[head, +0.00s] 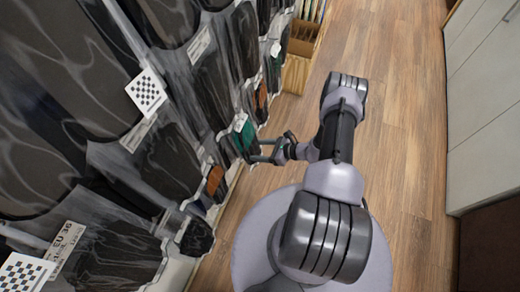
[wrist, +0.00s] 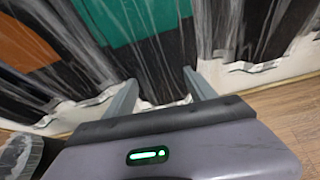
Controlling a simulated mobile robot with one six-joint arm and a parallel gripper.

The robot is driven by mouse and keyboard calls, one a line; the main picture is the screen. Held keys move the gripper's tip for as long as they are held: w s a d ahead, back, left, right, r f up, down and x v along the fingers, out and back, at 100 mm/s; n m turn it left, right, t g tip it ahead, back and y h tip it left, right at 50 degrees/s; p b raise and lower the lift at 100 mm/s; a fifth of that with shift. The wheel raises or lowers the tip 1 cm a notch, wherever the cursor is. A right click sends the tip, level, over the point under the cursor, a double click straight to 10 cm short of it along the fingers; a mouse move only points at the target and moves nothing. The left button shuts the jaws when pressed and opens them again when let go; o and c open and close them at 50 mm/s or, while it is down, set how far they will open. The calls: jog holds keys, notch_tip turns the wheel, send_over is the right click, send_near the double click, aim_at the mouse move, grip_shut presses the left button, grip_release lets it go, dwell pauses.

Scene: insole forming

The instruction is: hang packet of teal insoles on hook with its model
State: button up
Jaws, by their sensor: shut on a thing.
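The packet of teal insoles (head: 245,134) is at the rack front in the head view, a clear packet with teal above and dark material below. It also shows at the top of the wrist view (wrist: 130,22). My gripper (head: 262,150) is at the packet's lower part, and in the wrist view its two fingers (wrist: 162,90) stand on either side of the dark lower part. It is shut on this packet. The packet's top and the hook behind it are hidden, so I cannot tell whether it hangs on a hook.
Dark insole packets (head: 172,160) hang closely all along the rack. An orange packet (head: 215,183) hangs close by, nearer the camera. Wooden boxes (head: 297,68) stand at the far end. White cabinets (head: 488,110) line the right side. The wooden floor (head: 400,90) between is clear.

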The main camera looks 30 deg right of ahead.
jog(key=o, duration=1.5)
